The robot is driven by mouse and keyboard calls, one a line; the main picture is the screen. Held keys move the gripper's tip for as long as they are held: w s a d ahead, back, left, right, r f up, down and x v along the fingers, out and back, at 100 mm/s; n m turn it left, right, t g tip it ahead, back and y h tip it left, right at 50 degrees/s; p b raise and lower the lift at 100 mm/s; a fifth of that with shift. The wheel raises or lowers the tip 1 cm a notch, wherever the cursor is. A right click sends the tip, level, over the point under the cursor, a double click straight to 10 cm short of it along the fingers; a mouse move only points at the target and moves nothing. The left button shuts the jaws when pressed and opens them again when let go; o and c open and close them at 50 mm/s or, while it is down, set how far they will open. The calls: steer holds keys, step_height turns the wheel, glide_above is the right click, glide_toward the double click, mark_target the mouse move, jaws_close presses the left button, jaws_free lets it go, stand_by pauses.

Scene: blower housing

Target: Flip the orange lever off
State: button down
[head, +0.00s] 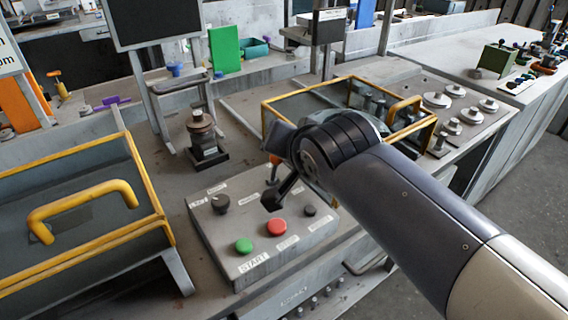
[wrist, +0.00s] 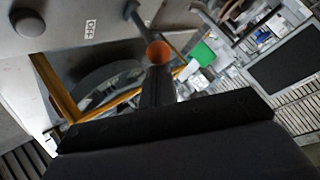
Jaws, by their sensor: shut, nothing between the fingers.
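The lever's orange tip (head: 275,159) shows just left of my wrist in the head view, above the grey control box (head: 222,262). Its lower part is partly hidden by my arm. In the wrist view the orange tip (wrist: 158,52) sits on a metal stem, right at the end of my fingers. An OFF label (wrist: 90,29) is on the panel to its left. My gripper (head: 271,203) is shut and empty, pointing down over the box; its fingers also show in the wrist view (wrist: 158,80). I cannot tell whether they touch the lever.
The box also carries a black knob (head: 220,203), a green button (head: 243,246), a red button (head: 276,227) and a small black button (head: 310,210). Yellow-framed guards stand at left (head: 150,190) and behind my arm (head: 345,82). A dark fixture (head: 205,140) stands behind the box.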

steer(key=shift+s+d+f+t+b, duration=0.3)
steer(key=shift+f+t+b, duration=0.15)
steer(key=shift+b, duration=0.25)
steer(key=shift+s+r+p, duration=0.1)
steer(key=shift+r+p, duration=0.2)
steer(key=shift+p, duration=0.05)
steer(key=shift+a, duration=0.1)
steer(key=shift+r+p, duration=0.55)
steer(key=shift+r, duration=0.25)
